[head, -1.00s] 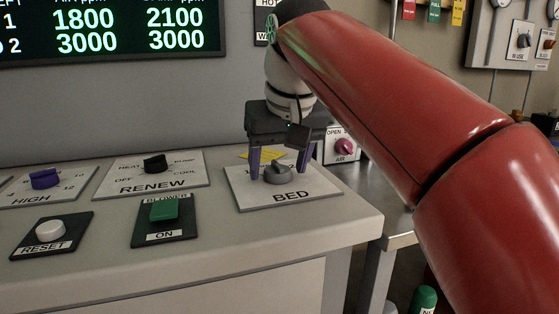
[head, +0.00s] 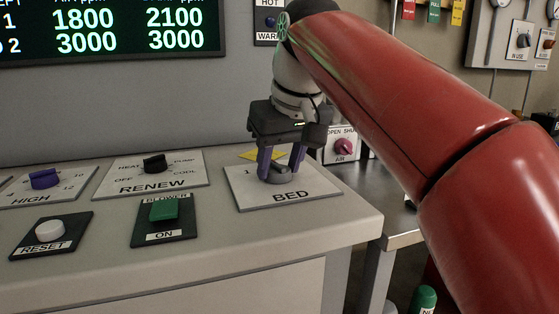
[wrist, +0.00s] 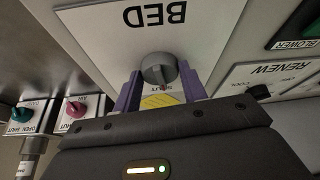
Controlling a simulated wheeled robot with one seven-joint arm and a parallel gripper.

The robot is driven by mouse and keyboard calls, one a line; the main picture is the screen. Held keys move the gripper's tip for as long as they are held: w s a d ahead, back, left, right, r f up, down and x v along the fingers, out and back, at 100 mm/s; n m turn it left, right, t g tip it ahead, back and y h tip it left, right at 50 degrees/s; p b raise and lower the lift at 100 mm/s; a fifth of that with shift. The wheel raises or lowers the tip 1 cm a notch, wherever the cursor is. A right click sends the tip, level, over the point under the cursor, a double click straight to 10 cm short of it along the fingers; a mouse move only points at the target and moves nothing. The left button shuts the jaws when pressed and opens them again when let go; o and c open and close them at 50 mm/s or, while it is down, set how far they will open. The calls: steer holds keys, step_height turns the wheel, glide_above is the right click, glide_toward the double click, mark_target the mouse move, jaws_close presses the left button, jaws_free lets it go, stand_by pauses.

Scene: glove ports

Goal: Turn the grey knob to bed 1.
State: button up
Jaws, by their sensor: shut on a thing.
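The grey knob (head: 281,179) sits on the white BED plate (head: 300,193) at the right end of the console. A "1" is printed to the left of the knob. In the wrist view the knob (wrist: 157,69) shows between the purple fingers, with small lettering close to its lower edge, partly hidden. Its exact pointing direction is hard to tell. My gripper (head: 281,170) points down over the plate, its two purple fingers shut on the knob from both sides. The gripper (wrist: 160,88) hides part of the plate.
The RENEW plate with a black knob (head: 155,163), the green BLOWER button (head: 164,210), the white RESET button (head: 50,231) and a purple knob (head: 45,179) lie to the left. The AIR panel with a pink knob (head: 344,146) stands behind, to the right.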

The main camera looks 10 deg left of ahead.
steer(key=n, duration=0.2)
steer(key=n+g+y, duration=0.1)
steer(key=n, duration=0.1)
steer(key=shift+w+d, duration=0.15)
steer(key=shift+w, duration=0.05)
steer(key=shift+w+n+g+y, duration=0.1)
steer(key=shift+n+g+y, duration=0.35)
steer(key=shift+n, duration=1.05)
steer(key=shift+g, duration=0.25)
steer(key=o, duration=1)
steer(key=shift+c, duration=0.2)
